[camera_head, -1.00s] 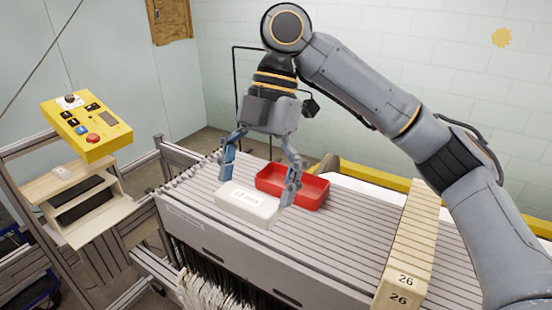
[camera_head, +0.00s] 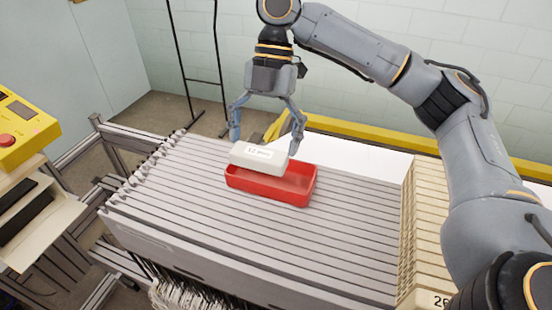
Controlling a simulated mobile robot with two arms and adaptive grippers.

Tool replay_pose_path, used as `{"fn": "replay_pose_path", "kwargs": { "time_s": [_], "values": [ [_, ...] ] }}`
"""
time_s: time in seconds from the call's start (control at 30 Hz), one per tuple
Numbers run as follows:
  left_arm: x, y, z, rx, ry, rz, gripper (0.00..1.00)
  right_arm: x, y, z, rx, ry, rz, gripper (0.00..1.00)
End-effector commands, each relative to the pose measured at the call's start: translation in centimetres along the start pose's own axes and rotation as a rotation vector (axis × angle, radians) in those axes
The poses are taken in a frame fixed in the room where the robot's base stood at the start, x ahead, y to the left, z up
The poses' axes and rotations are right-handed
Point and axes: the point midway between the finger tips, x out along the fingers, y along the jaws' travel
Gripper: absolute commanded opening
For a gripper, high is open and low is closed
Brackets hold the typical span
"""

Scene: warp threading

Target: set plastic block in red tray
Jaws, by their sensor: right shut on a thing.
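My left gripper is not in view.
The grey slatted top (camera_head: 200,225) is clear around the tray. A beige slatted block (camera_head: 427,215) stands at the right. A yellow rail (camera_head: 350,133) runs along the back. A yellow control box (camera_head: 22,128) is at the far left.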

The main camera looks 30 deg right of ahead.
Motion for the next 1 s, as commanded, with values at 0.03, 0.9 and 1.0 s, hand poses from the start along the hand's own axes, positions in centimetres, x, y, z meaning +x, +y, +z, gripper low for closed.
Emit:
{"fn": "replay_pose_path", "kwargs": {
  "time_s": [0.03, 0.9, 1.0],
  "values": [
    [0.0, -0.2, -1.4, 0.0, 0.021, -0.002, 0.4, 0.5, -0.4, 0.9, 0.003, 0.0, 0.002, 0.55],
    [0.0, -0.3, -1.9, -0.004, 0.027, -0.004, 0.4, 5.1, -1.6, 4.7, 0.0, -0.001, 0.003, 0.55],
    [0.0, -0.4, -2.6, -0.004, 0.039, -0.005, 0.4, 5.2, -1.6, 4.8, 0.0, -0.001, 0.003, 1.0]
  ]
}}
